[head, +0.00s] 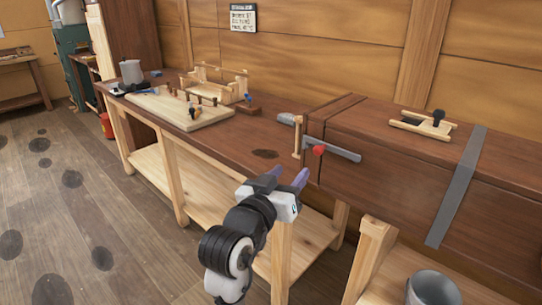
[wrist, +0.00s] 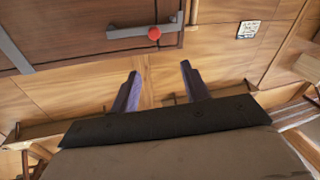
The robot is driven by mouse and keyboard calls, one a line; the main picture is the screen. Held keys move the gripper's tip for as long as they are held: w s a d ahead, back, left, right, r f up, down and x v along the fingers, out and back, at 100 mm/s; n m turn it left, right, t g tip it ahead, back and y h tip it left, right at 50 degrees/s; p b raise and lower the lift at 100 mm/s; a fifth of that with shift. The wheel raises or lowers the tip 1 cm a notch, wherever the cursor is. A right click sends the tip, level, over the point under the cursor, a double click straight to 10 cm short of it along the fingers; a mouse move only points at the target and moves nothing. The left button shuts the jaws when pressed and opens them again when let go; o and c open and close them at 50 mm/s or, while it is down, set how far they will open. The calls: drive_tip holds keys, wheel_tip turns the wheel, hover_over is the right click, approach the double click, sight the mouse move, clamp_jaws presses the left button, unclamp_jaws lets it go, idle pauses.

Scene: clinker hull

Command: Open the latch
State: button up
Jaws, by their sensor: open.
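The latch is a grey metal bar (head: 341,153) with a red knob (head: 318,150), lying across the front left end of a dark wooden chest (head: 400,165). In the wrist view the bar (wrist: 128,32) and the red knob (wrist: 154,33) show above the fingertips. A light wooden upright piece (head: 296,138) stands at the chest's left edge, beside the bar's end. My gripper (head: 288,174) is open and empty, with purple fingers, below and left of the knob in the head view. It also shows in the wrist view (wrist: 160,70), apart from the latch.
The workbench (head: 232,140) runs left of the chest, holding a pale board (head: 180,108) with pegs and a wooden rack (head: 215,82). A grey strap (head: 460,185) crosses the chest. A metal bucket (head: 431,288) stands at lower right. The floor at left is clear.

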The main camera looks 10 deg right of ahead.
sight(317, 152)
drive_tip(key=shift+g, duration=0.3)
drive_tip(key=p+x, duration=0.1)
drive_tip(key=x, duration=0.3)
drive_tip(key=p+x, duration=0.1)
drive_tip(key=x, duration=0.4)
drive_tip(key=f+p+x, duration=0.1)
drive_tip(key=x, duration=0.3)
drive_tip(key=shift+w+d+p, duration=0.1)
drive_tip(key=shift+d+p, duration=0.2)
drive_tip(key=shift+d, duration=0.2)
clamp_jaws()
